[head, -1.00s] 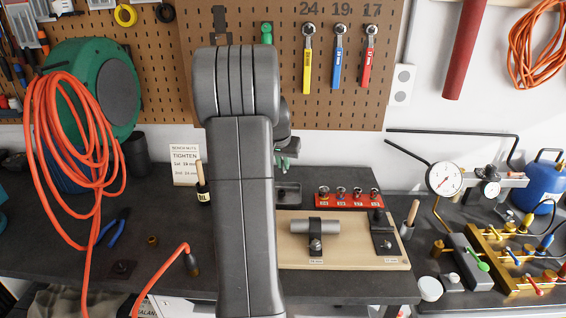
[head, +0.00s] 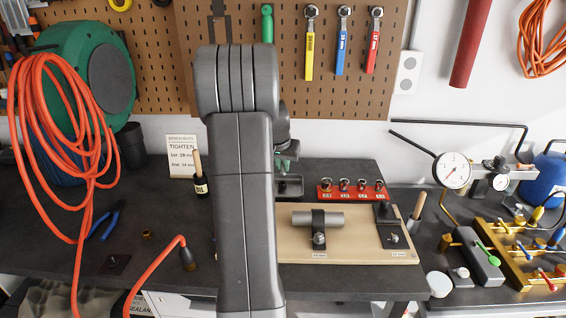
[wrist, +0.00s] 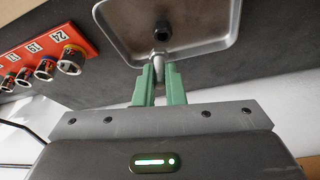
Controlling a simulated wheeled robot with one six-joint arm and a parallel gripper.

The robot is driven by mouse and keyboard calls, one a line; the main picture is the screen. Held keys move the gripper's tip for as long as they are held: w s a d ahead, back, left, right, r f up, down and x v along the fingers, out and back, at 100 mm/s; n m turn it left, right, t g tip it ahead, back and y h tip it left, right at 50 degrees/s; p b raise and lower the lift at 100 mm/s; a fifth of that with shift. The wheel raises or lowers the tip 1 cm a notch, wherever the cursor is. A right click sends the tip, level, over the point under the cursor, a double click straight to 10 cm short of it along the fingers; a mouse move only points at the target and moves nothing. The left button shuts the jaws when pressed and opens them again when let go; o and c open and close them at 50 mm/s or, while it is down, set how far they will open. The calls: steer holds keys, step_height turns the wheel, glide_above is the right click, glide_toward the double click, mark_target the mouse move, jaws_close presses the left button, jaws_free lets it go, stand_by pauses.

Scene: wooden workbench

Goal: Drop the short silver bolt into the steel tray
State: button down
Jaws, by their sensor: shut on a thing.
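The steel tray (wrist: 215,42) is a shallow grey pan with rounded corners. In the head view the tray (head: 291,190) stands on the bench behind the wooden board, partly hidden by my arm. A dark hex-shaped piece (wrist: 162,33) lies in it. My gripper (wrist: 159,70) has green fingers, shut on a small silver piece, the short silver bolt (wrist: 159,59). The bolt shows at the fingertips, over the tray's near edge in the wrist view; its height above the tray is hard to tell. In the head view my gripper (head: 286,163) is mostly hidden by the arm.
A red rack with several sockets (head: 352,190) stands just right of the tray. The wooden board (head: 350,248) with a clamped grey cylinder (head: 317,219) lies in front. An oil bottle (head: 199,181) and a sign (head: 182,157) stand to the left.

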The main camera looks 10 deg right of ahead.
steer(key=c, duration=1.4)
jaws_free()
steer(key=shift+c, duration=0.2)
steer(key=b+v, duration=0.1)
steer(key=v, duration=1.2)
steer(key=shift+r+b, duration=0.3)
steer(key=shift+r, duration=0.1)
steer(key=shift+f, duration=0.1)
